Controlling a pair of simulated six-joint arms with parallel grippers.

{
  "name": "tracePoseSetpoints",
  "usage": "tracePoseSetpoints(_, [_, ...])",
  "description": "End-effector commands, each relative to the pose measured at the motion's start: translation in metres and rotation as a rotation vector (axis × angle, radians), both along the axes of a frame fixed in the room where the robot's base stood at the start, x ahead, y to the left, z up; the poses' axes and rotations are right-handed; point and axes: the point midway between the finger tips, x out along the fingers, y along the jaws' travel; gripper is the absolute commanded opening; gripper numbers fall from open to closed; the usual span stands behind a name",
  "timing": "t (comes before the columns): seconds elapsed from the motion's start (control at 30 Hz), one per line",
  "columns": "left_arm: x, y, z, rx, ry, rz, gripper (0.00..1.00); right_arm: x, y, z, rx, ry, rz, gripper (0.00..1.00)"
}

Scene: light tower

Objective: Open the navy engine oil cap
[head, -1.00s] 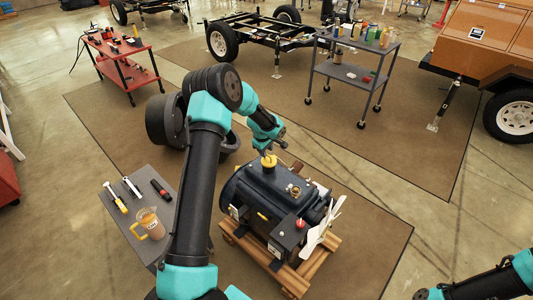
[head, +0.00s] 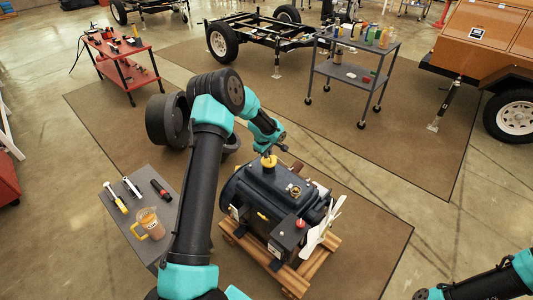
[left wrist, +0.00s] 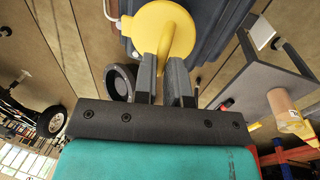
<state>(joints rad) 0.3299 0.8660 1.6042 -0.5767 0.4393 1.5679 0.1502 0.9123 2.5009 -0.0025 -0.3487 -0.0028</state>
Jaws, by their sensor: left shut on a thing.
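The navy engine (head: 250,190) stands on a wooden pallet in the middle of the head view. A yellow cap (head: 269,162) sits on its top at the far side. My left gripper (head: 268,154) reaches down to this cap from above. In the left wrist view, the left gripper (left wrist: 163,66) is shut on the raised grip of the yellow cap (left wrist: 163,22), whose round disc shows beyond the fingers. I cannot tell whether the cap is seated or loosened. My right gripper (head: 421,294) is at the bottom right, far from the engine, and its jaws are unclear.
The engine also carries a yellow part (head: 263,216) on its near side, a brass fitting (head: 293,190), a red cap (head: 300,223) and a white fan (head: 323,232). A grey side table (head: 158,186) with a mug (head: 148,223) and tools stands left. Open mat lies right.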

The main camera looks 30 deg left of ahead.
Motion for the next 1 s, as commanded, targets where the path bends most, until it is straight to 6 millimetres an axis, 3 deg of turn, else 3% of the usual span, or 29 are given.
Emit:
tracePoseSetpoints(0.57, [0.002,0.0,0.002,0.004,0.023,-0.001,0.0,0.0,0.0,0.0,0.0,0.0,0.0,0.43])
tracePoseSetpoints(1.0, [0.017,-0.003,0.011,0.032,0.208,0.0,0.0,0.0,0.0,0.0,0.0,0.0,0.0,0.43])
